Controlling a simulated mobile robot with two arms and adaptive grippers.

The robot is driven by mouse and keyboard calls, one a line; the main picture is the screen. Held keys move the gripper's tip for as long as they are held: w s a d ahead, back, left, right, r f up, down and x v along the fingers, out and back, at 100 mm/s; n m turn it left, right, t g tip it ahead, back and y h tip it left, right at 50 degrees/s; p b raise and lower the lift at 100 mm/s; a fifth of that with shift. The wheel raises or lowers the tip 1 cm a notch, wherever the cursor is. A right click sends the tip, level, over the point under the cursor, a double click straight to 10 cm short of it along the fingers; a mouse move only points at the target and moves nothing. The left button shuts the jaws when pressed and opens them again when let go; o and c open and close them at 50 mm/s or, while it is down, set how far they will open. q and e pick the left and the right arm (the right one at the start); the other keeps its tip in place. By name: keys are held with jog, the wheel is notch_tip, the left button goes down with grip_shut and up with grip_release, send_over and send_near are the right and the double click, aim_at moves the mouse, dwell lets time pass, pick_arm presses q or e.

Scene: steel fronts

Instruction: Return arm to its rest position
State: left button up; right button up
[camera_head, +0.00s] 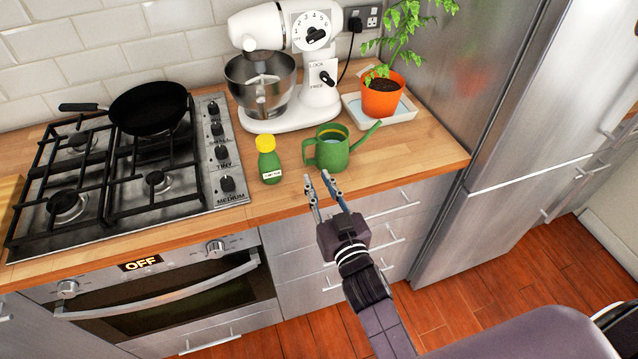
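My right gripper (318,186) shows in the head view at the front edge of the wooden counter, in front of the green watering can (331,151). Its two fingers are apart, with nothing seen between them. The arm reaches up from the lower right of the picture. The watering can stands upright on the counter, with what looks like water inside. A green bottle with a yellow cap (268,161) stands to its left. My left gripper is not in this view.
A stove (130,180) with a black pan (149,108) is at the left. A white mixer (322,95) and an orange potted plant (383,97) on a tray stand behind. A steel fridge (490,215) is at the right. Drawers with handles (385,245) lie below the counter.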

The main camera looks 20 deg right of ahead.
jog(key=s+d+f+m+g+h, duration=0.1)
jog(key=s+d+f+g+h, duration=0.1)
jog(key=s+d+f+g, duration=0.6)
jog(key=s+a+f+n+g+y, duration=0.1)
jog(key=s+f+g, duration=0.15)
jog(key=s, duration=0.75)
jog(key=s+a+f+n+g, duration=0.15)
jog(key=s+g, duration=0.25)
jog(key=s, duration=0.6)
notch_tip(320, 180, down, 28)
jog(key=s+g, duration=0.1)
jog(key=s, duration=0.2)
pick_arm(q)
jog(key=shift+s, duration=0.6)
pick_arm(e)
jog(key=s+d+f+g, duration=0.1)
jog(key=s+d+f, duration=0.2)
jog(key=s+f, duration=1.2)
jog(key=shift+s+f, duration=0.3)
jog(key=shift+s, duration=0.35)
jog(key=shift+g, duration=0.25)
